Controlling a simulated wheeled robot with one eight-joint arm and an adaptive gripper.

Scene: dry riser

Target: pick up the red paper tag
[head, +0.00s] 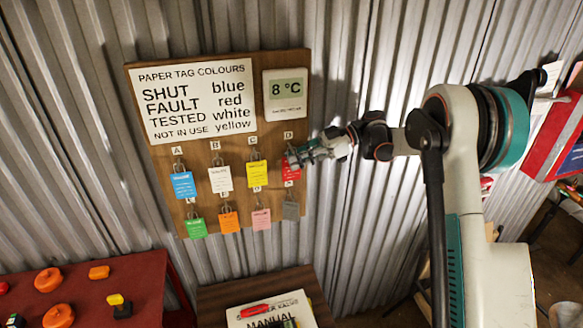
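The red paper tag (291,172) hangs from a hook under the letter D, at the right end of the upper row on a wooden board (192,240). My gripper (294,157) reaches in from the right, and its tip is in front of the upper part of the red tag and its hook. The gripper covers part of the tag's top. From this view I cannot tell whether the fingers touch the tag or are closed on it.
Yellow (257,173), white (220,179) and blue (183,185) tags hang to the left. Green, orange, pink (261,219) and grey (291,211) tags hang below. A corrugated wall stands behind. A small table (215,300) with a manual and a red table (145,290) stand below.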

